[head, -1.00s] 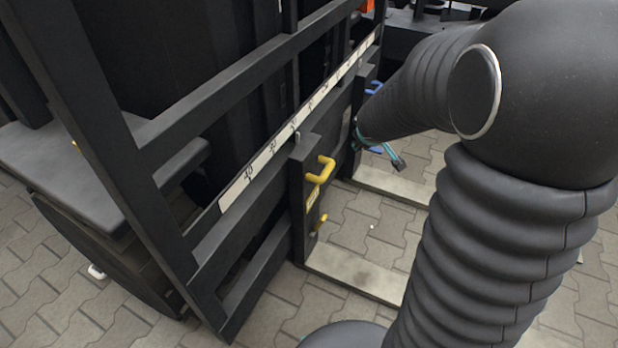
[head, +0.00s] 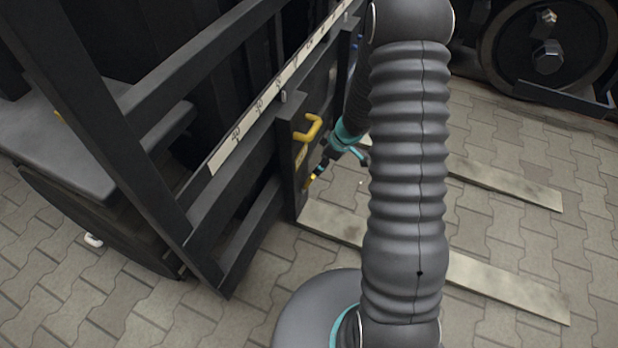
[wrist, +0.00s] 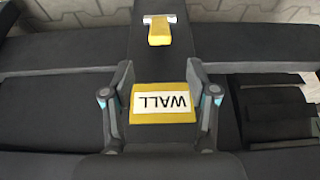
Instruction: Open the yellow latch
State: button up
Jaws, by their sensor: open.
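A yellow hooked handle (head: 312,127) sticks out from a dark upright post (head: 288,150). Below it on the post are a yellow-edged label (head: 301,155) and a smaller yellow piece (head: 309,183) near the floor. In the head view my gripper (head: 317,172) is beside the post's lower part, below the hooked handle. Contact cannot be told.
A dark frame with a white marked strip (head: 275,90) runs along the left. Pale flat bars (head: 335,222) lie on the grey paving. Paving at the right is clear between the bars.

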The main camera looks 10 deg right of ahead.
aim_at(310, 178)
jog(key=b+x, duration=0.1)
jog(key=x, duration=1)
jog(key=shift+f, duration=0.3)
grip_shut()
